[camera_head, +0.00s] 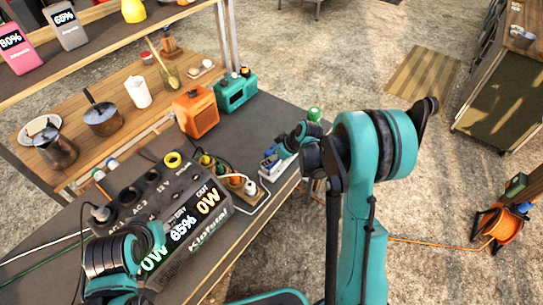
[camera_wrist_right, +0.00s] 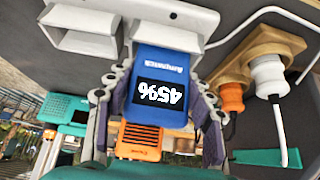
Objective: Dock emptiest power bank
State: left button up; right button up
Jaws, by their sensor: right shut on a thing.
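A blue power bank (camera_wrist_right: 166,90) reading 45% is between the fingers of my right gripper (camera_wrist_right: 160,110), which is shut on it. Its far end meets the opening of a white dock slot (camera_wrist_right: 170,14); I cannot tell how deep it sits. In the head view, my right gripper (camera_head: 285,152) is at the white dock (camera_head: 268,169) near the table edge, hiding most of the bank. A pink power bank (camera_head: 18,46) reading 80% and a grey one (camera_head: 65,24) reading 65% stand on the upper shelf. My left arm's end (camera_head: 125,255) is in front of the power station; its fingers cannot be made out.
A dark power station (camera_head: 165,215) showing 65% stands on the table (camera_head: 235,150). Plugs and white cable (camera_wrist_right: 272,72) lie beside the dock. An orange box (camera_head: 196,110) and a teal box (camera_head: 236,91) stand behind. A lower wooden shelf (camera_head: 85,150) holds pots and a candle.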

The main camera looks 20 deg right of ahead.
jog(key=o, duration=1.4)
jog(key=v, duration=1.2)
jog(key=s+a+r+m+t+h, duration=0.1)
jog(key=s+a+r+m+h, duration=0.1)
jog(key=s, duration=0.8)
jog(key=s+a+r+m+t+h, duration=0.1)
jog(key=s+r+m, duration=0.3)
jog(key=s, duration=0.6)
jog(key=shift+s+a+m+h, duration=0.3)
jog(key=shift+a+m+h, duration=0.2)
jog(key=shift+m, duration=0.3)
